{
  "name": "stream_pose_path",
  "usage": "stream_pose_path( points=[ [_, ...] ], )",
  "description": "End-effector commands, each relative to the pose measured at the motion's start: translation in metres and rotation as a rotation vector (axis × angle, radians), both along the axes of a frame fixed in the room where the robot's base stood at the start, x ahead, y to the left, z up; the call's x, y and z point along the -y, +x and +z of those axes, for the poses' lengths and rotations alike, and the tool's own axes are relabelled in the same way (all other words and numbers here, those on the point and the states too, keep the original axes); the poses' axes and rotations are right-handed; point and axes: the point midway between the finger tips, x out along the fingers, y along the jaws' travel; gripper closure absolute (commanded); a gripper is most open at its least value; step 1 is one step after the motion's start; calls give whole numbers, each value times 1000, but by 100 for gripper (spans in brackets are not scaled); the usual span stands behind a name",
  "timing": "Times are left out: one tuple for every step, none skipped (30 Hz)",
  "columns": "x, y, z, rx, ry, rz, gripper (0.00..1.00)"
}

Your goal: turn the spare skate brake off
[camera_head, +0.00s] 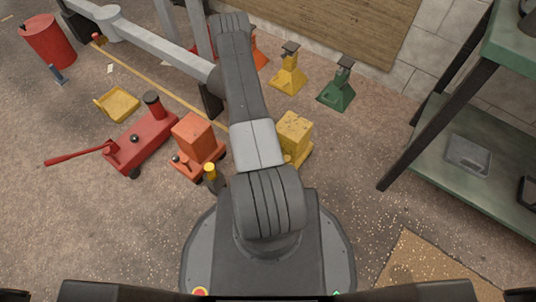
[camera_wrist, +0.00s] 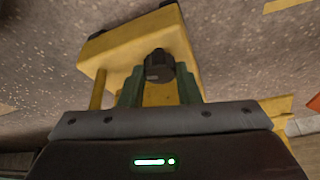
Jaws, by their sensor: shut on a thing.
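A yellow skate (camera_head: 305,152) with a yellow block on it stands on the floor just right of my arm, which partly hides it. In the wrist view, a yellow body (camera_wrist: 105,48) fills the upper middle, with a dark ribbed knob (camera_wrist: 158,62) on its near face. My gripper (camera_wrist: 160,82) has its two greenish fingers on either side of this knob and is shut on it. The knob's setting cannot be read. In the head view my arm hides the gripper. An orange-red skate (camera_head: 198,143) with an orange block stands left of my arm.
A red jack (camera_head: 142,140) with a long handle lies left of the orange-red skate. A yellow tray (camera_head: 116,104), a red drum (camera_head: 49,42) and yellow (camera_head: 288,78) and green (camera_head: 337,92) stands are beyond. A green bench (camera_head: 470,190) stands right; floor between is open.

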Motion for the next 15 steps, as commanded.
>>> stream_pose_path(
  points=[
    [0,2,2,2,1,-42,93],
    [0,1,2,2,0,-68,93],
    [0,1,2,1,0,-101,93],
    [0,2,2,2,0,-128,93],
    [0,2,2,2,0,-154,93],
    [0,2,1,2,-1,-191,93],
    [0,2,1,2,-1,-217,93],
    [0,2,1,2,-1,-245,93],
    [0,3,1,2,-1,-283,93],
    [0,3,1,2,0,-312,93],
    [0,3,0,1,0,-340,93],
    [0,3,0,2,-1,-378,93],
    [0,3,0,1,-2,-407,93],
    [0,3,0,2,-1,-434,93],
    [0,4,0,1,-1,-469,93]
  ],
)
